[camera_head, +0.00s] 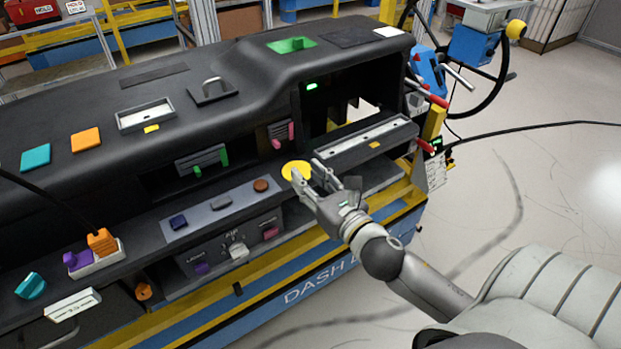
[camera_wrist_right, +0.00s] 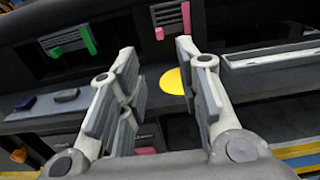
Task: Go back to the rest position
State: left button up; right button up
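The dashboard module (camera_head: 110,105) stands in front of me, black on a yellow and blue base. My right gripper (camera_head: 308,172) is at the dashboard's front in the head view, close to a yellow round disc (camera_head: 296,170). In the right wrist view the two fingers of the gripper (camera_wrist_right: 155,85) are apart with nothing between them. The yellow disc (camera_wrist_right: 173,81) shows behind the right finger, which covers part of it. I cannot tell whether the gripper touches it. My left gripper is in neither view.
The dashboard front holds a row of buttons (camera_head: 220,203), vents with green and pink tabs (camera_head: 203,160), and an open compartment. A steering wheel (camera_head: 490,90) and levers stand at the right end. A black cable (camera_head: 530,127) runs to the right.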

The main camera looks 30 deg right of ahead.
jog(key=shift+s, duration=0.15)
dwell(0.4)
jog(key=s+f+m+g+h, duration=0.25)
jog(key=s+f+m, duration=0.2)
jog(key=m, duration=0.45)
jog(key=s+f+m+g+h, duration=0.1)
jog(key=s+f+m+g, duration=0.25)
jog(key=f+m, duration=0.45)
jog(key=s+a+f+m+g+y, duration=0.2)
jog(key=s+a+f+m+g, duration=0.15)
jog(key=s+m, duration=0.4)
jog(key=s+a+f+m+g+y, duration=0.25)
jog(key=s+a+m+g, duration=0.3)
jog(key=m, duration=0.35)
jog(key=s+f, duration=0.3)
jog(key=f, duration=2.5)
jog(key=s+d+f+g+h, duration=0.1)
jog(key=s+d+f+g, duration=0.1)
jog(key=s+f, duration=1.2)
jog(key=shift+s+d+f, duration=0.25)
jog(key=shift+s+d, duration=0.45)
jog(key=shift+s, duration=0.35)
